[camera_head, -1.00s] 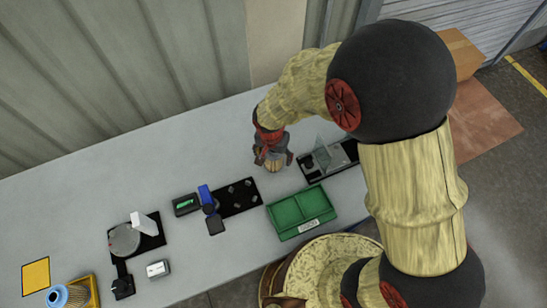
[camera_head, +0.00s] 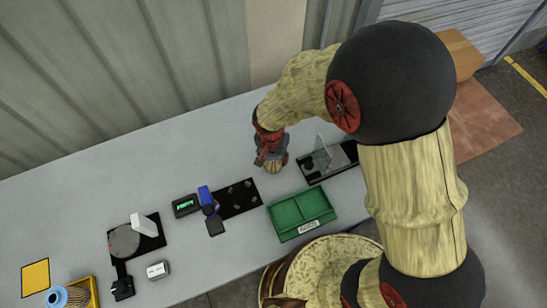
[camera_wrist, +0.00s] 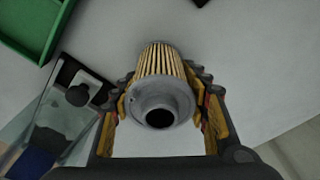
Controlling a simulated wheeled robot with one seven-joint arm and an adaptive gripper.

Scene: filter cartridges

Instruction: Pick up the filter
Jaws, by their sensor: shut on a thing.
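A filter (camera_wrist: 160,82) with tan pleats and a grey end cap with a dark round hole lies between the fingers of my gripper in the wrist view. My gripper (camera_wrist: 160,108) is shut on it, with a finger on each side. In the head view my gripper (camera_head: 270,158) is over the back of the table, and the tan filter (camera_head: 278,163) shows only partly beneath it. Whether it touches the table is hard to tell. Another filter (camera_head: 78,295) with a blue end lies in a yellow tray at the lower left.
A green tray (camera_head: 302,212) lies in front of my gripper, with a black fixture holding a clear panel (camera_head: 325,155) to the right. A black board (camera_head: 238,198), a blue device (camera_head: 207,198) and a disc station (camera_head: 125,240) stand left. The table's back left is clear.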

